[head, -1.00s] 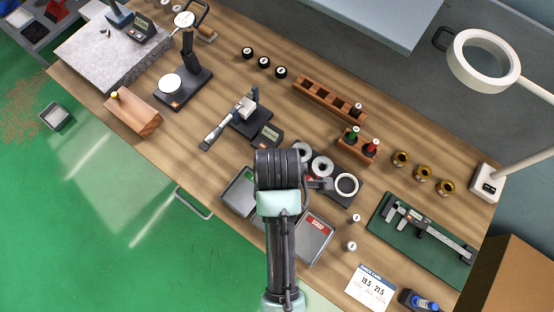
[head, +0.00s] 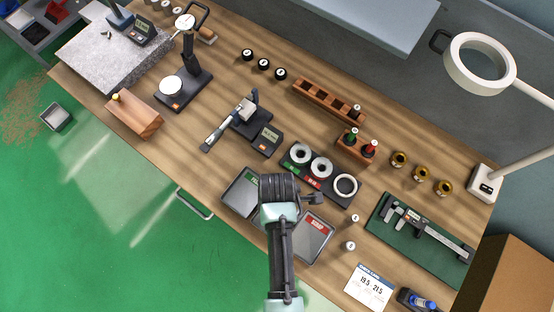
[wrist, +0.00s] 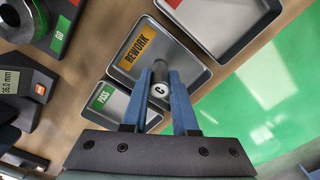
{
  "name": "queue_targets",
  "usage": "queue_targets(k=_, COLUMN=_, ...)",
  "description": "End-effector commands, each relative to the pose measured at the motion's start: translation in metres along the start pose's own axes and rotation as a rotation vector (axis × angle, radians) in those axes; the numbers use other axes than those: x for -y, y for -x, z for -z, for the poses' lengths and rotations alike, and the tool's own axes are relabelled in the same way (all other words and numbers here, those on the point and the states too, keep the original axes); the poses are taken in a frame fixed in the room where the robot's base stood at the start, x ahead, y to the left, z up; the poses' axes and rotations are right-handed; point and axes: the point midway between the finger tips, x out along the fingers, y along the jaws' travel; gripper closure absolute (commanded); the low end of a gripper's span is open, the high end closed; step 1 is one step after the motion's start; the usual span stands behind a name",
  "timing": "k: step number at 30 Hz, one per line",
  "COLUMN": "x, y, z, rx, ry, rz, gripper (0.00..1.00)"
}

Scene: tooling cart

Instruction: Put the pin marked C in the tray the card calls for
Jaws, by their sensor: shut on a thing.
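The pin marked C (wrist: 160,91) is between the blue fingers of my gripper (wrist: 162,76), which is shut on it. In the wrist view its marked end faces the camera. The pin appears over the REWORK tray (wrist: 198,72), which has an orange label; its height above the tray is unclear. The PASS tray (wrist: 152,120), with a green label, is beside it, partly covered by a finger. The card (head: 370,287) lies at the front right and reads 19.5 and 21.5. In the head view my arm hides the gripper, the pin and the middle tray.
A red-labelled tray (head: 318,228) lies right of my arm. Ring gauges (head: 322,168) sit on a dark base behind the trays. Two white-topped pins (head: 355,218) (head: 350,245) stand to the right. A wooden rack (head: 325,100) and a caliper (head: 425,228) lie farther off.

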Motion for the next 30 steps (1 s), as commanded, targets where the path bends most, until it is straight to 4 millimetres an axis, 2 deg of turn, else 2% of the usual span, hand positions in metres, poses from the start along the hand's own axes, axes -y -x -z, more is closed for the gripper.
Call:
queue_targets(k=4, x=0.000, y=-0.004, z=0.000, rx=0.000, ry=0.000, rz=0.000, gripper=1.00)
queue_targets(k=5, x=0.000, y=-0.003, z=0.000, rx=0.000, ry=0.000, rz=0.000, gripper=0.70)
queue_targets(k=9, x=0.000, y=-0.003, z=0.000, rx=0.000, ry=0.000, rz=0.000, gripper=0.44)
queue_targets(k=17, x=0.000, y=-0.003, z=0.000, rx=0.000, ry=0.000, rz=0.000, gripper=0.43)
queue_targets(k=21, x=-0.001, y=0.004, z=0.000, rx=0.000, ry=0.000, rz=-0.002, gripper=0.43)
queue_targets(k=26, x=-0.001, y=0.026, z=0.000, rx=0.000, ry=-0.001, rz=-0.005, gripper=0.43)
queue_targets(k=30, x=-0.002, y=0.055, z=0.000, rx=-0.001, ry=-0.001, rz=-0.006, gripper=0.43)
